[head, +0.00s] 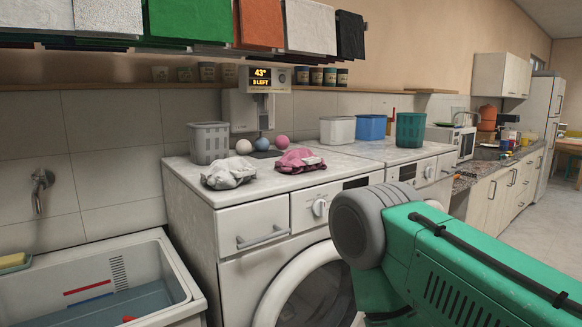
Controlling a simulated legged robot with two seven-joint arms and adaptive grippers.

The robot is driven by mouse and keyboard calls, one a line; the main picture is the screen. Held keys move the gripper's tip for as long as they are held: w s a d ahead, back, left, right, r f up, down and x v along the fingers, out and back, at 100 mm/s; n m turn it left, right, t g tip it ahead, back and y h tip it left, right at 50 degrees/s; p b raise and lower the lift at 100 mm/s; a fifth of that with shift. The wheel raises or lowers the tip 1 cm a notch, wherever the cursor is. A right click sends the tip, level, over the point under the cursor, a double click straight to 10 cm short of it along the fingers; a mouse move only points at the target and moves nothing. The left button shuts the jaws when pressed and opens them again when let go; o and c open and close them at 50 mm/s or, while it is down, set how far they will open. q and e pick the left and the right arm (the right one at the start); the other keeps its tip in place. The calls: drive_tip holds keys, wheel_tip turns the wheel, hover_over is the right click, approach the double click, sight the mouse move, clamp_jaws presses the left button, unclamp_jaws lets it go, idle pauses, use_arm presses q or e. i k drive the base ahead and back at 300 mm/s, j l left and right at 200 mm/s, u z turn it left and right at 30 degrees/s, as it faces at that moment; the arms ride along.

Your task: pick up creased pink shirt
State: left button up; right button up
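The creased pink shirt (300,160) lies crumpled on the white top of the washing machine (268,187), near its front edge. It has a white or pale patch among the pink. A crumpled white-grey cloth (229,175) lies to its left, apart from it. Neither of my grippers shows in the head view, and nothing is touching the shirt.
Behind the shirt are white, blue and pink balls (262,144) at a display stand (263,80). A grey basket (209,143) stands left; white, blue (371,127) and green (410,130) bins stand right. A sink (95,278) is lower left. Folded cloths (190,20) hang over a shelf above.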

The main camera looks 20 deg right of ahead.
sight(295, 161)
drive_tip(key=z, duration=0.9)
